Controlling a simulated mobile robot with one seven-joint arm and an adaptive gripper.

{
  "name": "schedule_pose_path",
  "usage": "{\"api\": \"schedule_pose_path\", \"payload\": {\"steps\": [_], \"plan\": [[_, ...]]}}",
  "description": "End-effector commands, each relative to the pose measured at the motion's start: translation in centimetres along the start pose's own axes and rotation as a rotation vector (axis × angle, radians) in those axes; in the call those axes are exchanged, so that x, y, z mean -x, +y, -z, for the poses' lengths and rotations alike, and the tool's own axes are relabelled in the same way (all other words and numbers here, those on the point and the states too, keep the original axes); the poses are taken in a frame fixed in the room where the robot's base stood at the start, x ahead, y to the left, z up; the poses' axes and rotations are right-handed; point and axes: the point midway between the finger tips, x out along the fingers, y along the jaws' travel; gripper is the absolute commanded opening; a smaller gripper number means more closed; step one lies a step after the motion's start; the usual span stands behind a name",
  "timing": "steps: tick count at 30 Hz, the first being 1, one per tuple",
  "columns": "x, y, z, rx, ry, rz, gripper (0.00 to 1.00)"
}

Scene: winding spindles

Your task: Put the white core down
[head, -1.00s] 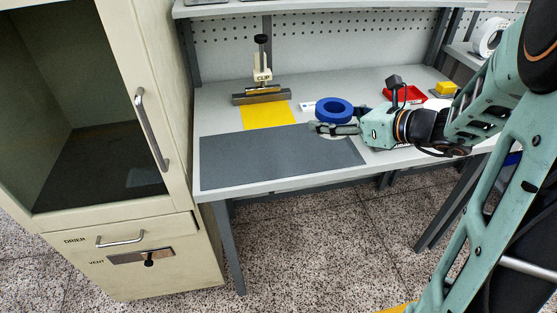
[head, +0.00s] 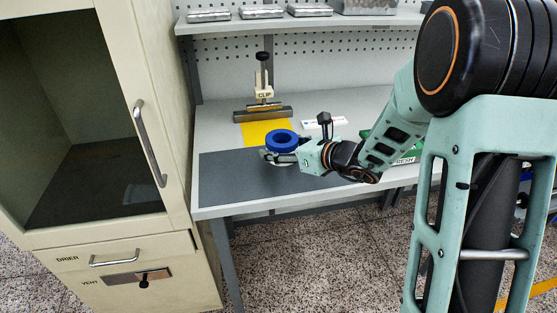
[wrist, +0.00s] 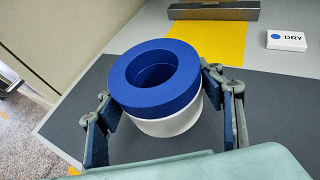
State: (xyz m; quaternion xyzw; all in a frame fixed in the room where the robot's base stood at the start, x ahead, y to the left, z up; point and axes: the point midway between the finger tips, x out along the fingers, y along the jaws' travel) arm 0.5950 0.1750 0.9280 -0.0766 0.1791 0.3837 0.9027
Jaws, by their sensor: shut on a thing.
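The white core (wrist: 170,121) is a short white cylinder with a thick blue ring (wrist: 154,77) around its upper part. My gripper (wrist: 157,86) is shut on it, with one finger on each side. In the head view the blue ring (head: 281,139) shows at my gripper (head: 272,157), over the dark grey mat (head: 225,185), near its back edge. The core looks upright. I cannot tell whether its base touches the mat.
A yellow sheet (head: 254,131) lies behind the mat, with a metal bar (head: 262,114) and a CLIP stand (head: 264,90) beyond. A DRY card (wrist: 286,41) lies to the right. The mat's left part is clear. A drier cabinet (head: 110,215) stands left of the bench.

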Motion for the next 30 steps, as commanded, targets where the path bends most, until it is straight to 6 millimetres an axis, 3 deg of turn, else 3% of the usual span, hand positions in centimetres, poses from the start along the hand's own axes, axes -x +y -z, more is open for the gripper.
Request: {"api": "schedule_pose_path", "payload": {"steps": [9,21,22,26,30], "plan": [[-2.1,0.3,3.3,-0.001,0.001,-0.001,0.34],[-2.3,0.3,3.7,0.001,-0.001,0.000,0.34],[-2.2,0.3,3.6,0.001,0.000,-0.001,0.65],[-2.2,0.3,3.6,0.001,0.001,-0.001,0.79],[-2.2,0.3,3.6,0.000,0.001,-0.001,0.79]]}}
